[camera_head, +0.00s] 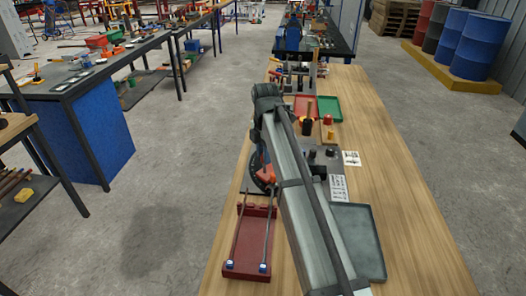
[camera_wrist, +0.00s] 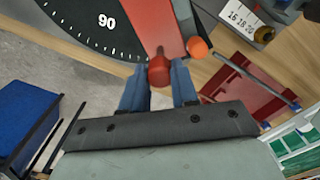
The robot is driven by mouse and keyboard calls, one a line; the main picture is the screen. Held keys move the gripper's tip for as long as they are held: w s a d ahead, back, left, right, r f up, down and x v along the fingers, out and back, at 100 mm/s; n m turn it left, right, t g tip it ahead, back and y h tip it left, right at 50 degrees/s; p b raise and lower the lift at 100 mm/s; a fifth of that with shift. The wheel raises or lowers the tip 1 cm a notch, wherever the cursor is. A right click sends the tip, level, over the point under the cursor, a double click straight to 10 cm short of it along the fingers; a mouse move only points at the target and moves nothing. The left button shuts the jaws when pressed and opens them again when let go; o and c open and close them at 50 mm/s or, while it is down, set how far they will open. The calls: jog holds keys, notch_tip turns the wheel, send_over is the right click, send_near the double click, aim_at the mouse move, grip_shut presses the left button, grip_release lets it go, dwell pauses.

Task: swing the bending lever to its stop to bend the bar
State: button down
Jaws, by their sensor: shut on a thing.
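In the wrist view, the red bending lever (camera_wrist: 162,28) runs down from the top edge to a dark red grip (camera_wrist: 159,72) at its end. My gripper (camera_wrist: 159,84) has its two blue fingers on either side of this grip and is shut on it. The black angle dial (camera_wrist: 85,22) lies left of the lever, with the mark 90 close to it. In the head view, my arm hides most of the bender, and an orange-red part of the lever (camera_head: 267,174) shows beside the dark dial. My fingers are hidden there. I cannot make out a bar in the bender.
A dark red rack (camera_head: 249,262) with two bars stands near the front of the bench; it also shows in the wrist view (camera_wrist: 240,92). A grey tray (camera_head: 362,240) lies to its right. Red (camera_head: 304,107) and green (camera_head: 328,109) trays lie farther back. The right bench side is clear.

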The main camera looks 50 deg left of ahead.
jog(key=shift+s+d+f, duration=0.1)
jog(key=shift+d+f, duration=0.05)
jog(key=shift+d, duration=0.65)
jog(key=c, duration=0.9)
grip_release()
jog(key=shift+o, duration=0.2)
jog(key=shift+a, duration=0.1)
jog(key=shift+a, duration=0.15)
jog(key=shift+r, duration=0.2)
jog(key=shift+r, duration=0.2)
notch_tip(320, 180, up, 13)
jog(key=shift+r, duration=0.15)
